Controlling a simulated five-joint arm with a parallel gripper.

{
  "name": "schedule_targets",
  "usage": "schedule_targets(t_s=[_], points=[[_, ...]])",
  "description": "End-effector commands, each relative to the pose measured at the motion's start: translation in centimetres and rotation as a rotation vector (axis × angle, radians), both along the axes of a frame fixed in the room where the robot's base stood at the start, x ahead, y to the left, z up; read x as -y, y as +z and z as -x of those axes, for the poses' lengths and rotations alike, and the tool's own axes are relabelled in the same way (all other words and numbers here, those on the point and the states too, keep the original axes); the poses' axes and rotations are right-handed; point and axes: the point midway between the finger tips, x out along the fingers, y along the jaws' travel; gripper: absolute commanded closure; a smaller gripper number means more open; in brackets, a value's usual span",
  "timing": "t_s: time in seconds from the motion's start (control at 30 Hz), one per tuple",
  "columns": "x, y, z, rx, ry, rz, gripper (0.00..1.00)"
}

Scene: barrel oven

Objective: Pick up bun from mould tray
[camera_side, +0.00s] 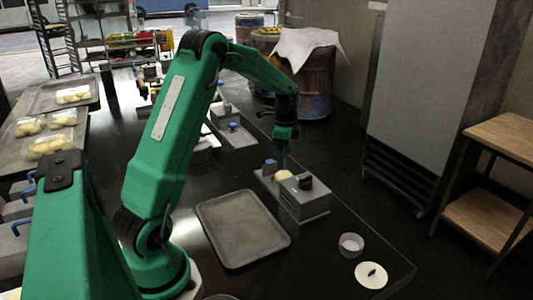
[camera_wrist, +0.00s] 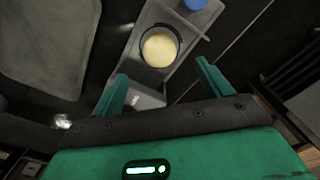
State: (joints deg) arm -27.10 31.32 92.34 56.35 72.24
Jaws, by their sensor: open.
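The pale round bun (camera_side: 283,175) sits in the grey mould tray (camera_side: 261,179) on the dark table. In the wrist view the bun (camera_wrist: 159,48) lies in a dark round mould of the tray (camera_wrist: 146,18). My gripper (camera_side: 282,160) is above the bun in the side view. In the wrist view its two green fingers are spread open (camera_wrist: 163,70), with nothing between them. The bun shows just beyond the fingertips. Whether the fingers reach down to the bun's height cannot be told.
A blue knob (camera_wrist: 195,4) stands at the tray's far end. A grey box with a black top part (camera_side: 306,205) adjoins the bun. An empty grey tray (camera_side: 243,228) lies nearer my base. A small white cup (camera_side: 351,244) and white disc (camera_side: 371,275) are near the table corner.

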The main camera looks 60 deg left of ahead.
Motion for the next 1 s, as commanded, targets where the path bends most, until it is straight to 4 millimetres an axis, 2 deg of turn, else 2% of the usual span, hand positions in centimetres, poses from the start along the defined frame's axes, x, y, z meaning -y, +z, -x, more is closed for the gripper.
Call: schedule_targets(t_s=[0.17,0.43,0.77,1.0], points=[[0.0,-0.4,0.0,-0.001,0.001,0.001,0.22],[0.0,-2.4,0.0,-0.001,0.001,0.001,0.22],[0.1,-3.1,0.0,-0.001,0.002,0.001,0.22],[0.1,-5.6,0.1,-0.004,0.002,0.002,0.22]])
